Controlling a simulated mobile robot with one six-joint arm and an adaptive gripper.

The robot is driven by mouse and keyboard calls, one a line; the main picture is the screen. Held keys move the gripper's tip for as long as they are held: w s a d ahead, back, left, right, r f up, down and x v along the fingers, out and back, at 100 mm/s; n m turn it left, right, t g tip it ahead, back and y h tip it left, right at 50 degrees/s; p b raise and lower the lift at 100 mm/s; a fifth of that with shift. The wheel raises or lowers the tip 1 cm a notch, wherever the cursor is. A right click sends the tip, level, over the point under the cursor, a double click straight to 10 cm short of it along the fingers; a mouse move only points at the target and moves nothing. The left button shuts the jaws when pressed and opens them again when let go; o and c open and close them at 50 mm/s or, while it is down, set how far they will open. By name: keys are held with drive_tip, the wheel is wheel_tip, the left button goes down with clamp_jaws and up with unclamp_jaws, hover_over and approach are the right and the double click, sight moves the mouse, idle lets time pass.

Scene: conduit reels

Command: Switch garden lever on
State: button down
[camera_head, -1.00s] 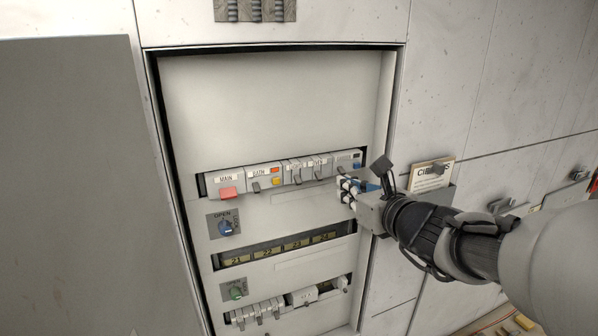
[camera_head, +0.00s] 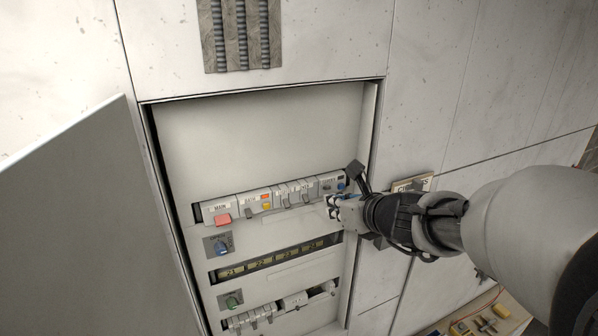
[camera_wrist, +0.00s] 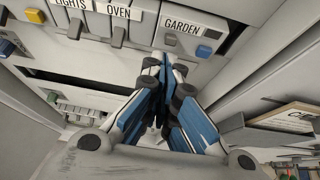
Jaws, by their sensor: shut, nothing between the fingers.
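The garden breaker (camera_wrist: 185,27) is the right-most module of the top switch row in the wrist view. Its small grey lever (camera_wrist: 170,39) sits below the GARDEN label, left of a blue button (camera_wrist: 203,51). The same module (camera_head: 331,181) shows small in the head view at the row's right end. My gripper (camera_wrist: 160,64) is shut and empty, its blue and black fingertips just below the garden lever. I cannot tell whether they touch it. In the head view my gripper (camera_head: 331,205) is right under the module.
The OVEN lever (camera_wrist: 118,37) and LIGHTS lever (camera_wrist: 75,28) are close on the left. The cabinet's right frame (camera_head: 366,130) is near my gripper. The open cabinet door (camera_head: 70,230) stands at the left. A blue OPEN knob (camera_head: 222,247) is below the row.

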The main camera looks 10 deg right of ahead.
drive_tip(key=shift+r+p, duration=0.7)
drive_tip(key=shift+r, duration=0.15)
drive_tip(key=shift+r, duration=0.1)
